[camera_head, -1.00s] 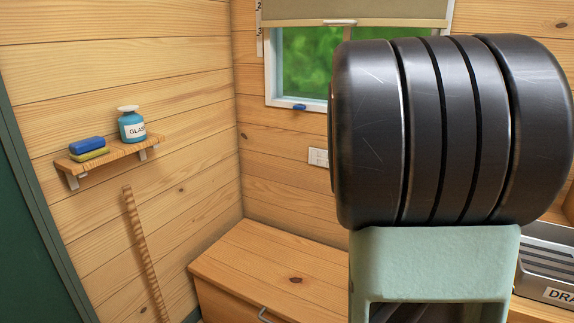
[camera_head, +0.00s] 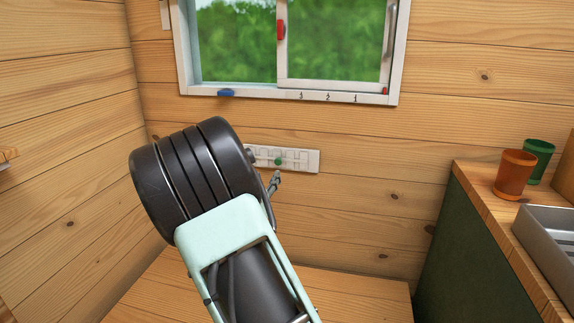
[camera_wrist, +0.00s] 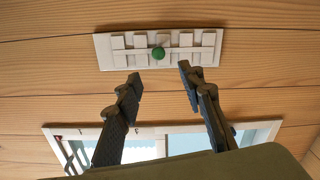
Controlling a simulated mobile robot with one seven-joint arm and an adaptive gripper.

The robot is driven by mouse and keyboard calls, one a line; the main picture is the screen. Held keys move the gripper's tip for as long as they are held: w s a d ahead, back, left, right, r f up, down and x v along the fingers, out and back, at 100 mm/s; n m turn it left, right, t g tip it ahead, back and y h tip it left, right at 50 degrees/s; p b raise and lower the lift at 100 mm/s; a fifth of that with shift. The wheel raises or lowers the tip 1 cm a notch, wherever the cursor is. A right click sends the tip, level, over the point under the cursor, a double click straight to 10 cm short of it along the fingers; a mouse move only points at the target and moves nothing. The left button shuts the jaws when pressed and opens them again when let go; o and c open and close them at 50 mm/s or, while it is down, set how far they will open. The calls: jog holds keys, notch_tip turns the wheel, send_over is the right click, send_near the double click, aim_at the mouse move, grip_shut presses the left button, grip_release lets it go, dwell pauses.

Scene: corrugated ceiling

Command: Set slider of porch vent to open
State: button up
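The porch vent (camera_head: 312,161) is a white slotted plate on the plank wall below the window. Its green slider knob (camera_head: 278,162) sits near the plate's middle. In the wrist view the vent (camera_wrist: 103,52) is at the top, with the green knob (camera_wrist: 158,53) near the middle of its bar. My gripper (camera_wrist: 160,76) is open and empty, its two fingers pointing at the vent, one to each side of the knob's line and apart from it. In the head view my gripper (camera_head: 273,183) shows small just below the vent, mostly hidden by my arm.
A window (camera_head: 240,92) with a blue tab (camera_head: 226,93) and a red handle (camera_head: 281,30) is above the vent. A wooden bench top (camera_head: 365,295) lies below. Orange (camera_head: 515,174) and green (camera_head: 539,160) cups stand on a counter at right. The wall around the vent is clear.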

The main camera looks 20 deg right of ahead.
aim_at(277, 162)
jog(key=b+x, duration=0.2)
jog(key=x, duration=0.8)
jog(key=shift+w+d, duration=0.25)
jog(key=shift+w, duration=0.05)
grip_shut()
